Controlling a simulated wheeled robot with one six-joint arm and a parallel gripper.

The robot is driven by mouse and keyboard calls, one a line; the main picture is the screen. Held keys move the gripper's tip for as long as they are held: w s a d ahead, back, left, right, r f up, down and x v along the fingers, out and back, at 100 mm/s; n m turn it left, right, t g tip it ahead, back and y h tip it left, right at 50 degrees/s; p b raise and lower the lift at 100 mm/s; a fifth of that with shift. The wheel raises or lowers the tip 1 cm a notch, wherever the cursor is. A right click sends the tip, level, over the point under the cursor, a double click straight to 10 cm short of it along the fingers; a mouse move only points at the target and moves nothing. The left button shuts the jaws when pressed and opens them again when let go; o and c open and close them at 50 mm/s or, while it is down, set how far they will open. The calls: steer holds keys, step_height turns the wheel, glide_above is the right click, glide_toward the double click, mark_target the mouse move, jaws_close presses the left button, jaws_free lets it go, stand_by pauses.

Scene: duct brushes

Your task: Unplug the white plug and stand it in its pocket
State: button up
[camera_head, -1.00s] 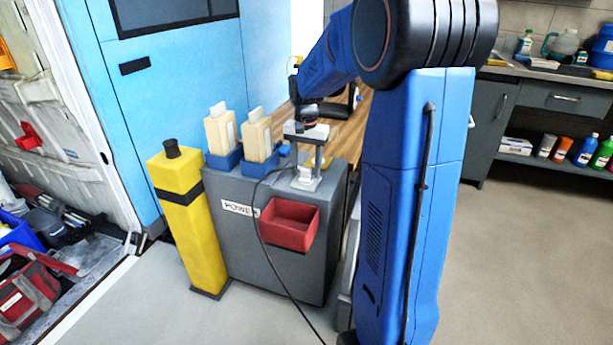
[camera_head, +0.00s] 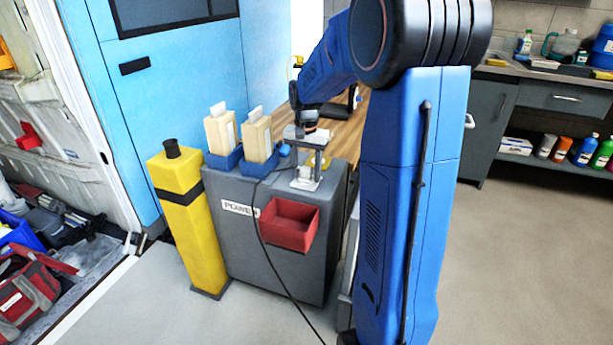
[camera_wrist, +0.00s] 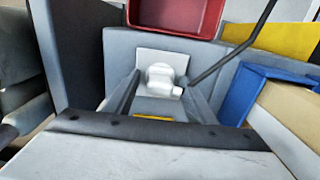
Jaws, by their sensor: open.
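The white plug (camera_wrist: 160,79) sits on a pale square plate (camera_wrist: 190,59) on top of the grey power cabinet (camera_head: 240,240). A dark cable (camera_wrist: 235,50) runs from the plug's side. My gripper (camera_wrist: 163,83) is open, with one finger on each side of the plug in the wrist view. I cannot tell whether the fingers touch it. In the head view my gripper (camera_head: 308,168) is over the cabinet top and partly covers the plug. A small yellow patch (camera_wrist: 155,118) shows between the fingers. I cannot tell which thing is the plug's pocket.
A red bin (camera_head: 288,238) hangs on the cabinet front. Two blue holders (camera_head: 225,160) with cream boxes stand left of my gripper. A yellow post (camera_head: 182,220) stands beside the cabinet. The cable drapes down the cabinet front to the floor. A wooden worktop (camera_head: 348,130) lies behind.

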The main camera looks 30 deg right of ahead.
mark_target(306, 167)
steer(key=shift+c, duration=0.3)
jaws_close()
steer(key=shift+r, duration=3)
steer(key=shift+r, duration=1.5)
